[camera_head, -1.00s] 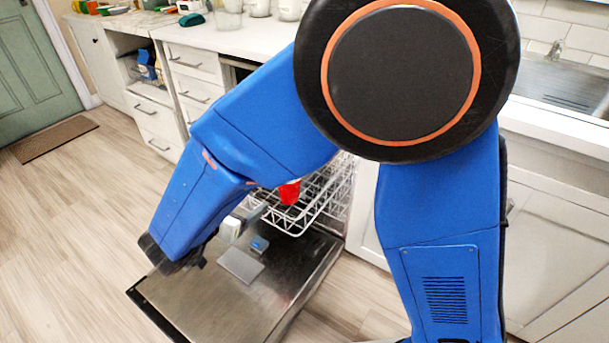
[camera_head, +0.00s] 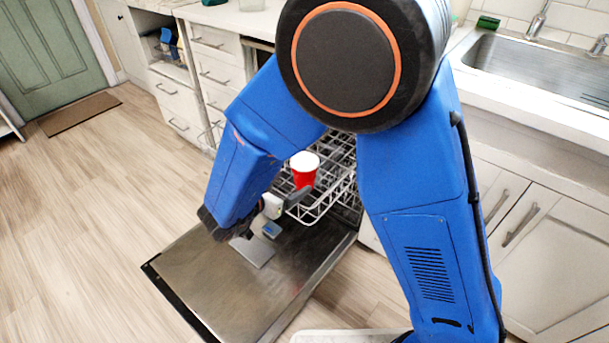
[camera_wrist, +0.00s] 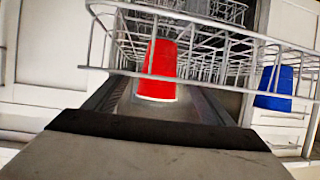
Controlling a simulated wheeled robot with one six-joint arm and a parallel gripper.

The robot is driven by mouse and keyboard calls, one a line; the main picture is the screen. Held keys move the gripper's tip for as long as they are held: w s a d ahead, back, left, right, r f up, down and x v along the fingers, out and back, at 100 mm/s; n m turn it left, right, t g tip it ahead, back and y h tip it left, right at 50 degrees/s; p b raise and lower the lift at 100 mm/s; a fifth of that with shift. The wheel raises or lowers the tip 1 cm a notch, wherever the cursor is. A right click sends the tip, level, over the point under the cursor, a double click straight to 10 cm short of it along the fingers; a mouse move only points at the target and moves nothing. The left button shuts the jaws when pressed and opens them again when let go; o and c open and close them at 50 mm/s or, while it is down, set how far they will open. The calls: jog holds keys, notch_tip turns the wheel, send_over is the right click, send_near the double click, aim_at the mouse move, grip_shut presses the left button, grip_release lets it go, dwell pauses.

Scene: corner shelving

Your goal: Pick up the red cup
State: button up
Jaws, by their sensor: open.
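The red cup (camera_head: 304,175) stands at the front of the dishwasher's wire rack (camera_head: 325,210) in the head view, its white side up. In the wrist view the red cup (camera_wrist: 158,70) is straight ahead, with its white rim at the lower end of the picture. My gripper (camera_head: 289,199) is just left of and below the cup in the head view, partly hidden by my arm. In the wrist view my gripper (camera_wrist: 160,88) is open, with a dark finger on either side of the cup's line. I see no clear contact.
A blue cup (camera_wrist: 273,88) is to the right in the wrist view, by the rack wires. The lowered dishwasher door (camera_head: 210,275) lies below my gripper. Cabinets (camera_head: 545,240) and a sink (camera_head: 540,70) are on the right. Open floor (camera_head: 80,230) is on the left.

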aim_at(298, 179)
jog(key=shift+x, duration=3.2)
jog(key=shift+c, duration=0.6)
jog(key=c, duration=1)
